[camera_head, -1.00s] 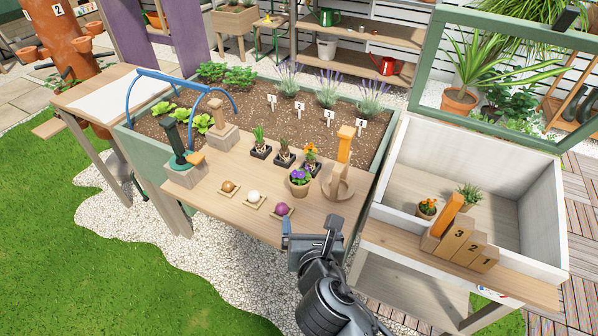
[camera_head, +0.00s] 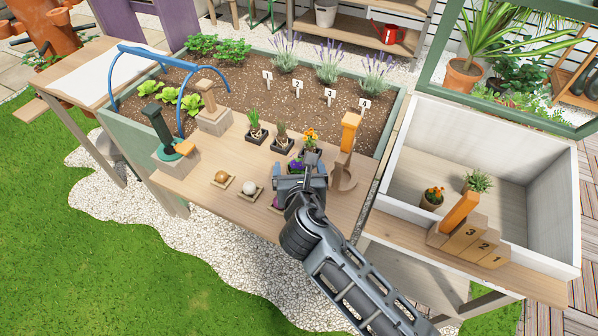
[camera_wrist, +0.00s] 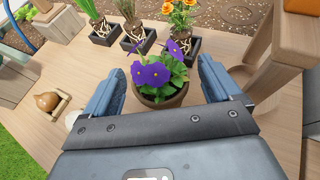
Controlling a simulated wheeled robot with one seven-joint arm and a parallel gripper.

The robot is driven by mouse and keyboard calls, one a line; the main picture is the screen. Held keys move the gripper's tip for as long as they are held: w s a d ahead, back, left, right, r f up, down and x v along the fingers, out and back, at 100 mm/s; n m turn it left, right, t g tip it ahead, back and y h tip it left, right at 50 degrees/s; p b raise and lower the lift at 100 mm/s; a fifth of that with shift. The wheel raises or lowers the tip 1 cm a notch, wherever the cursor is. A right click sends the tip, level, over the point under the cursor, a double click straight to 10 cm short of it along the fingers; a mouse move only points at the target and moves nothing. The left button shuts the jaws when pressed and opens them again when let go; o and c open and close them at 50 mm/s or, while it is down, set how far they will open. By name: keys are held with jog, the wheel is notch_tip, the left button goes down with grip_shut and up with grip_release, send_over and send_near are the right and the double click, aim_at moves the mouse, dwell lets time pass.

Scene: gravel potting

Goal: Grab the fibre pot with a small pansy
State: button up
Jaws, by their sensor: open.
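The fibre pot with a small pansy (camera_wrist: 162,98) stands upright on the wooden board, purple flowers and green leaves over a brown rim. In the head view the purple flowers (camera_head: 296,167) show just past my gripper, and the pot is mostly hidden behind it. My gripper (camera_wrist: 158,88) is open, with one blue finger to the left of the pot and one to the right. Both fingers look apart from the pot, with gaps on each side. In the head view my gripper (camera_head: 300,172) is low over the board's front right part.
Black trays with bulb plants (camera_head: 256,133) and orange flowers (camera_head: 311,138) stand just behind the pot. A wooden stand with an orange top (camera_head: 347,150) is close on the right. Bulbs on small plates (camera_head: 221,178) lie to the left. A white-walled box (camera_head: 487,115) is further right.

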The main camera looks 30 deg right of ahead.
jog(key=shift+x, duration=1.05)
jog(key=shift+s, duration=0.1)
jog(key=c, duration=1.2)
jog(key=shift+o, duration=0.2)
